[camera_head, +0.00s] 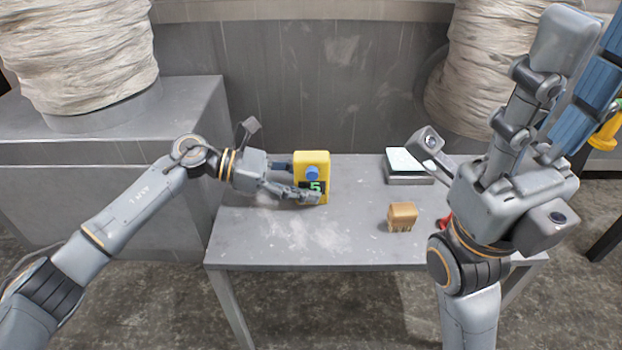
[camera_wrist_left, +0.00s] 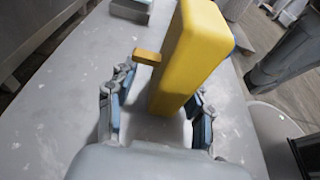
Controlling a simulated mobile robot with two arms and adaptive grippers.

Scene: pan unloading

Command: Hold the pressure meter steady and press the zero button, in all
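The pressure meter (camera_head: 325,168) is a yellow upright box on the grey table (camera_head: 300,245). Its front shows a blue round part (camera_head: 312,172) and a dark display with a green digit that looks like 5. I cannot pick out the zero button for certain. My left gripper (camera_head: 293,181) has one finger beside the meter and one across its lower front. In the left wrist view the yellow meter (camera_wrist_left: 190,60) stands between the spread blue-padded fingers, with a gap at the left finger. My right gripper (camera_head: 570,95) is raised at the upper right, pointing up, away from the meter.
A tan block-like brush (camera_head: 402,216) lies right of the meter. A grey box with a pale green top (camera_head: 408,165) stands at the back right. A red object (camera_head: 443,222) is partly hidden by my right arm. The table's front middle is clear.

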